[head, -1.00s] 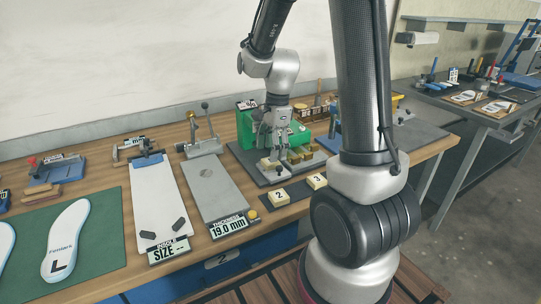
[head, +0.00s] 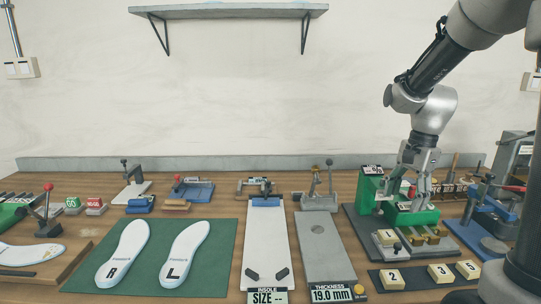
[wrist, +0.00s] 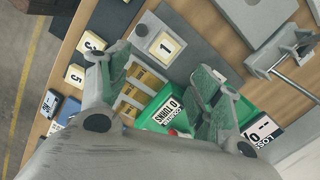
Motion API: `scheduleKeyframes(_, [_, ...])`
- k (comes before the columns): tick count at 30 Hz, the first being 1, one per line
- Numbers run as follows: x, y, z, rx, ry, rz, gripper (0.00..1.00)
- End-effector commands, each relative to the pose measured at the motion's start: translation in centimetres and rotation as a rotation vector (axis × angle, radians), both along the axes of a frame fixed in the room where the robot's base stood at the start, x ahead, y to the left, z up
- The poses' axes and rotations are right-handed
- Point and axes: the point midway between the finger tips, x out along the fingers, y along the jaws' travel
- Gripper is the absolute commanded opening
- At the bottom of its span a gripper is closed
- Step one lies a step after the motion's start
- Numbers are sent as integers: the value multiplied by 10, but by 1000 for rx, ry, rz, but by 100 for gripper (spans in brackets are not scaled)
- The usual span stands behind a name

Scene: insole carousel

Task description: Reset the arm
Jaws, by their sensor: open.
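My arm reaches in from the upper right in the head view. My gripper (head: 413,198) points down over the green machine (head: 369,188) at the right of the bench. In the wrist view my gripper (wrist: 160,85) has its two fingers spread wide, with nothing between them. Beyond the fingers are the green machine (wrist: 166,98) with its "0 TURNS" label, a row of brass-coloured blocks (wrist: 148,78), and a block marked 1 (wrist: 165,46).
Left of the machine are a grey thickness plate (head: 322,250) reading 19.0 mm and a white insole size board (head: 265,235). Two white insoles, R (head: 123,253) and L (head: 185,253), lie on a green mat (head: 225,240). Numbered blocks (head: 440,273) stand in front.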

Motion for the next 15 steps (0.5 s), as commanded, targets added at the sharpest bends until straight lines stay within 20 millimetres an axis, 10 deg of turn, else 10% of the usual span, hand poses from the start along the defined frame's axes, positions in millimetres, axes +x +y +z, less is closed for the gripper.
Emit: scheduleKeyframes(15, [-137,-3,52,-159,-222,1104,64])
